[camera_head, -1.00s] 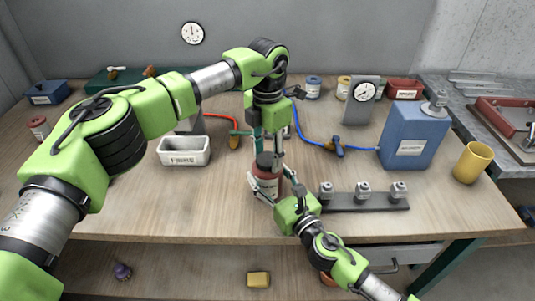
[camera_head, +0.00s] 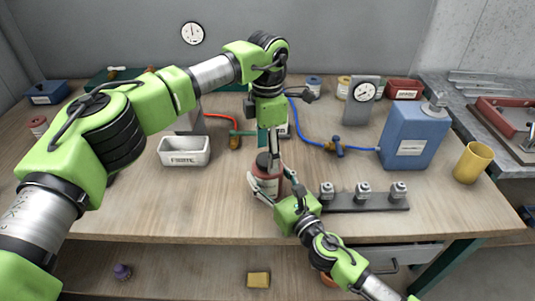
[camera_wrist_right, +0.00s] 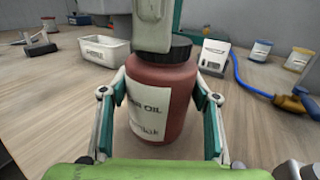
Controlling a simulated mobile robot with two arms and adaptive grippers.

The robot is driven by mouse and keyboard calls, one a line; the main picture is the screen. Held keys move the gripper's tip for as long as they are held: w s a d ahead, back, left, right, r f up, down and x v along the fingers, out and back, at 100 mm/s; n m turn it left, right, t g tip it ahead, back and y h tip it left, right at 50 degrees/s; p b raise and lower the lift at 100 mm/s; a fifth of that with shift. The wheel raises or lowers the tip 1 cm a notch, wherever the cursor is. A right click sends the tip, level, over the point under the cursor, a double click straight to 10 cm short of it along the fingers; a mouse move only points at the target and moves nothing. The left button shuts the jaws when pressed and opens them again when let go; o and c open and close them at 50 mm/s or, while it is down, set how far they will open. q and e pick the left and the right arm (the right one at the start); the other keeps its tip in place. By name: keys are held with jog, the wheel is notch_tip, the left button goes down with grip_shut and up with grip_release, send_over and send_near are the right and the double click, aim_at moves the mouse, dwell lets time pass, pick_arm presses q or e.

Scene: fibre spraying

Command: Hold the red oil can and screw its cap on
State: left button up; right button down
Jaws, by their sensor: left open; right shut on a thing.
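The red oil can (camera_head: 268,187) stands upright near the front of the workbench. It also shows in the right wrist view (camera_wrist_right: 172,90), with a white label. Its black cap (camera_head: 262,160) sits on top of the can; how tight it is I cannot tell. My right gripper (camera_head: 268,188) is shut around the can body, one finger on each side in the right wrist view (camera_wrist_right: 160,112). My left gripper (camera_head: 272,157) points down at the cap from above and is open. One left finger (camera_wrist_right: 153,25) covers part of the cap in the right wrist view.
A black rail with metal fittings (camera_head: 365,204) lies right of the can. A white bin (camera_head: 184,158) is at left. A blue canister (camera_head: 412,135) and a yellow cup (camera_head: 473,162) stand at right. A blue hose (camera_head: 308,133) runs behind. The front left bench is clear.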

pick_arm(q)
notch_tip(320, 180, up, 11)
jog(key=shift+f, duration=0.15)
pick_arm(e)
jog(key=c, duration=0.7)
grip_release()
jog(key=v, duration=1.2)
jog(key=shift+r, duration=0.1)
